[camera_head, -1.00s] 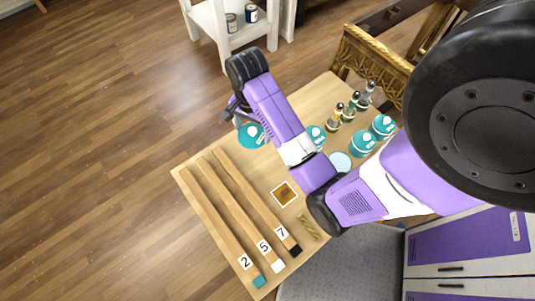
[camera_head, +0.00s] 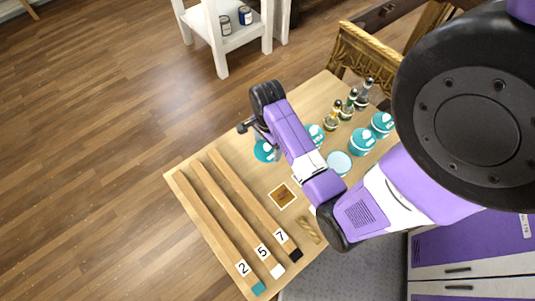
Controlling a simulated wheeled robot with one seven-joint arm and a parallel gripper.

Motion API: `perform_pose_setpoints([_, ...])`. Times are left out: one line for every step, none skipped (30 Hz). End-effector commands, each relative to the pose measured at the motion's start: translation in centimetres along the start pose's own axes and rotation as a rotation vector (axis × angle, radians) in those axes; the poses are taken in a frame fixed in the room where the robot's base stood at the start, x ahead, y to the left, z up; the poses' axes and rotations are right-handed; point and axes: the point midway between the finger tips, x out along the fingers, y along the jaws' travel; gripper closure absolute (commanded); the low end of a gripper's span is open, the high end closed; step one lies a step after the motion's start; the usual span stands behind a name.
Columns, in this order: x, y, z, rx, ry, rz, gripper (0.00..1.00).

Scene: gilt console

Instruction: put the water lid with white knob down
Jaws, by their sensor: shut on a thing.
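A teal lid with a white knob (camera_head: 263,152) hangs at my gripper (camera_head: 259,138), over the far left part of the table. My gripper is shut on it; its fingertips are small and partly hidden by my arm. A round, pale teal open-looking jar (camera_head: 339,163) stands right of my forearm with no knob on top. Teal jars with white-knobbed lids stand nearby: one (camera_head: 381,124) at the right, one (camera_head: 361,142) beside it, and one (camera_head: 314,134) partly hidden behind my arm. I cannot read their labels clearly.
The wooden table (camera_head: 232,145) holds long wooden bars (camera_head: 216,222) marked 2, 5 and 7, a small framed square (camera_head: 283,195) and several bottles (camera_head: 352,101) at the far right.

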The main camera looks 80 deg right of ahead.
Motion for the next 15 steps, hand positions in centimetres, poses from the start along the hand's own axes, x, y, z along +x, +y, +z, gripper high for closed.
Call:
perform_pose_setpoints([0.8,0.1,0.0,0.000,0.000,0.003,0.56])
perform_pose_setpoints([1.2,0.0,0.0,0.000,0.000,0.002,0.56])
perform_pose_setpoints([1.6,0.0,0.0,0.000,0.000,0.002,0.56])
perform_pose_setpoints([1.8,0.0,0.0,0.000,0.000,0.001,0.56])
perform_pose_setpoints([2.0,0.0,0.0,0.000,0.000,0.000,0.56])
perform_pose_setpoints([2.2,0.0,0.0,0.000,0.000,0.001,0.56])
perform_pose_setpoints([2.4,0.0,0.0,0.000,0.000,0.001,0.56])
perform_pose_setpoints([2.7,0.0,0.0,0.000,0.000,0.001,0.56])
perform_pose_setpoints([3.3,0.1,0.0,0.000,0.000,0.002,0.56])
perform_pose_setpoints([3.7,0.1,0.0,0.000,0.000,0.002,0.56])
perform_pose_setpoints([4.2,0.0,0.0,0.001,0.000,0.002,0.56])
perform_pose_setpoints([4.7,0.0,-0.1,0.001,0.000,0.002,0.56])
perform_pose_setpoints([5.1,0.0,-0.1,0.001,0.000,0.002,0.56])
perform_pose_setpoints([5.4,0.0,-0.1,0.001,0.000,0.001,0.56])
perform_pose_setpoints([5.7,0.0,-0.1,0.001,0.000,0.001,0.56])
